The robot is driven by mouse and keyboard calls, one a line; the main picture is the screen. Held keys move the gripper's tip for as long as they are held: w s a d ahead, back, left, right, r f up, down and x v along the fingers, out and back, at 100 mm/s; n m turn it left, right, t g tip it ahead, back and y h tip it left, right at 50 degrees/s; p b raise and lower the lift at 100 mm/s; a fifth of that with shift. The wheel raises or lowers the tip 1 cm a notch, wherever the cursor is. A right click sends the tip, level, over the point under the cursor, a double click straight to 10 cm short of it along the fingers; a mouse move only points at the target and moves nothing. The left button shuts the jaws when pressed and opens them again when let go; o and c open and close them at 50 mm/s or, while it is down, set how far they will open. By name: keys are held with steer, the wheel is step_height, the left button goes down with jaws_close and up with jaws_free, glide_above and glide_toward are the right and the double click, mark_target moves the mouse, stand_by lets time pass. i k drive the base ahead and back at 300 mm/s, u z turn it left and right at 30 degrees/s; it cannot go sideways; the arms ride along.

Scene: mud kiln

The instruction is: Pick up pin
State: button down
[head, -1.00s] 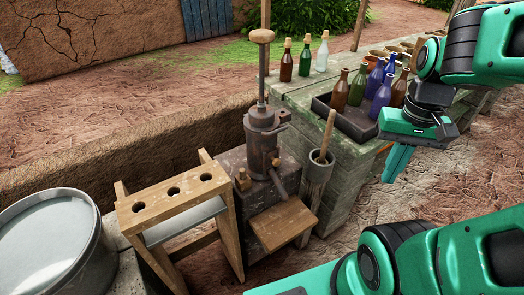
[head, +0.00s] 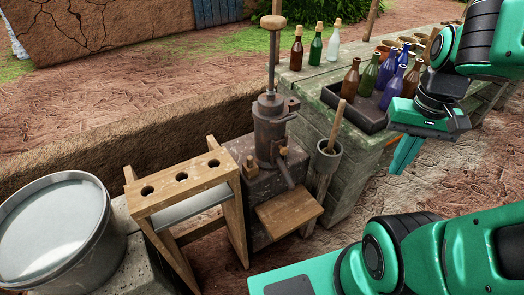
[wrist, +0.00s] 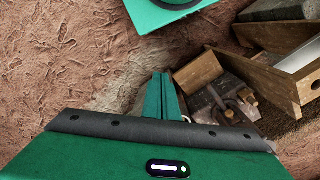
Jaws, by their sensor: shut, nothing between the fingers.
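I cannot make out for certain which small part is the pin. A dark metal press (head: 269,130) stands on a dark block, with a lever or rod (head: 284,176) slanting from its front. A small brownish piece (head: 251,163) sits on the block left of the press. My gripper (head: 406,154) hangs in the air to the right of the press, over the ground beside the stone bench. In the wrist view its two fingers (wrist: 161,96) are together with nothing between them. Press parts (wrist: 228,106) show beyond them to the right, apart from the fingers.
A wooden stand with holes (head: 180,190) and a large metal tub (head: 52,235) are at the left. A tray of bottles (head: 345,115) is on the stone bench (head: 345,190), with more bottles behind. A holder with a wooden handle (head: 325,160) stands right of the press.

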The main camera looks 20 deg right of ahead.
mark_target(250, 160)
steer(key=z, duration=0.05)
steer(key=k, duration=1.05)
steer(key=u, duration=0.6)
steer(key=i, duration=1.4)
steer(key=u, duration=0.4)
